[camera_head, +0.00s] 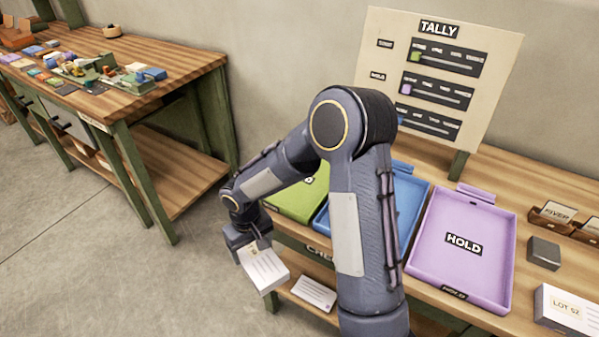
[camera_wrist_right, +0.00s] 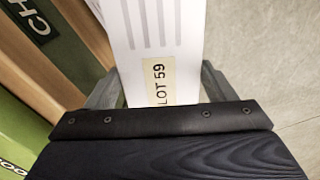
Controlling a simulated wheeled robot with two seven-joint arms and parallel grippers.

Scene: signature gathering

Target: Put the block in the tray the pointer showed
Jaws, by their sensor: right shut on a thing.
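My right gripper (camera_head: 252,246) is shut on a white block (camera_head: 264,271), held in front of the bench's front edge and off the trays. In the right wrist view the block (camera_wrist_right: 158,35) sits between the fingers (camera_wrist_right: 158,92), with a "LOT 59" label. The purple tray (camera_head: 434,241), marked HOLD, lies empty on the bench. The blue tray (camera_head: 408,196) and green tray (camera_head: 302,198) are partly hidden by my arm. The TALLY board (camera_head: 490,115) behind has three slider rows with green, purple and blue markers near their left ends. My left gripper is out of view.
A white "LOT 52" block (camera_head: 565,311), a dark grey block (camera_head: 543,253) and card holders (camera_head: 553,216) stand at the bench's right. A white card or block (camera_head: 313,293) lies on the lower shelf. A cluttered workbench (camera_head: 180,67) is at the left, with open floor between.

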